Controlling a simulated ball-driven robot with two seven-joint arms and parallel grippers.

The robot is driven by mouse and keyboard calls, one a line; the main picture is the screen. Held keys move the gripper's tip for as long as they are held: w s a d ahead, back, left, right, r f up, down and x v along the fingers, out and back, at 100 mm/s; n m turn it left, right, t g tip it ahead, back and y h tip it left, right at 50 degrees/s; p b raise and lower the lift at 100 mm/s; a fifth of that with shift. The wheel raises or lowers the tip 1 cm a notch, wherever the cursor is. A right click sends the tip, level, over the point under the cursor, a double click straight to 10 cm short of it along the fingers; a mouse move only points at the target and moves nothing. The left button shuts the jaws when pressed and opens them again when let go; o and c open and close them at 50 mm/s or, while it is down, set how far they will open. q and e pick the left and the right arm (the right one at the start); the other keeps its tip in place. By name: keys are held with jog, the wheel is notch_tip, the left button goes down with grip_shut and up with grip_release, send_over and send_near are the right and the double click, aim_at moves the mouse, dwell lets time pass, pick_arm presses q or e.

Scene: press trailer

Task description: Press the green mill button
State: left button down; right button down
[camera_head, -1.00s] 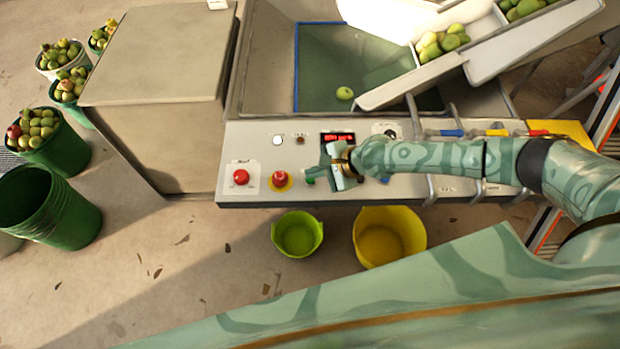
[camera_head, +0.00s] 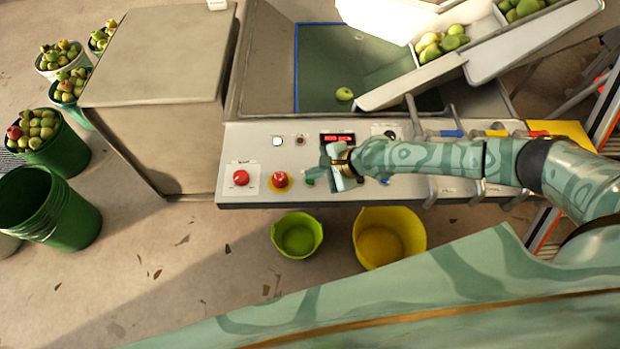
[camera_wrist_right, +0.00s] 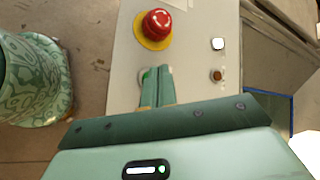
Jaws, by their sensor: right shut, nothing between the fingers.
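The green mill button (camera_head: 309,181) sits on the grey control panel (camera_head: 405,188), right of the red emergency stop on its yellow base. My right gripper (camera_head: 326,168) is over the panel just right of the green button, with its fingers together and empty. In the right wrist view the shut fingertips (camera_wrist_right: 162,70) point at the panel beside the green button (camera_wrist_right: 145,76), which they partly cover. I cannot tell whether they touch it. My left gripper is not in view.
A red emergency stop (camera_head: 280,179) and a red button (camera_head: 241,177) lie to the left. A white button (camera_head: 278,141) and a lit red display (camera_head: 338,138) are behind. A lime bucket (camera_head: 298,235) and a yellow bucket (camera_head: 417,238) stand below the panel's front edge.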

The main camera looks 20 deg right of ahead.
aim_at(314, 183)
dwell(0.8)
jog(key=shift+f, duration=0.4)
jog(key=shift+f+b, duration=0.4)
jog(key=shift+b, duration=0.05)
dwell(0.3)
jog(key=shift+r, duration=0.1)
jog(key=shift+r+p, duration=0.75)
jog(key=shift+p, duration=0.1)
notch_tip(314, 183, up, 5)
jog(key=p, duration=0.4)
jog(key=shift+p, duration=0.3)
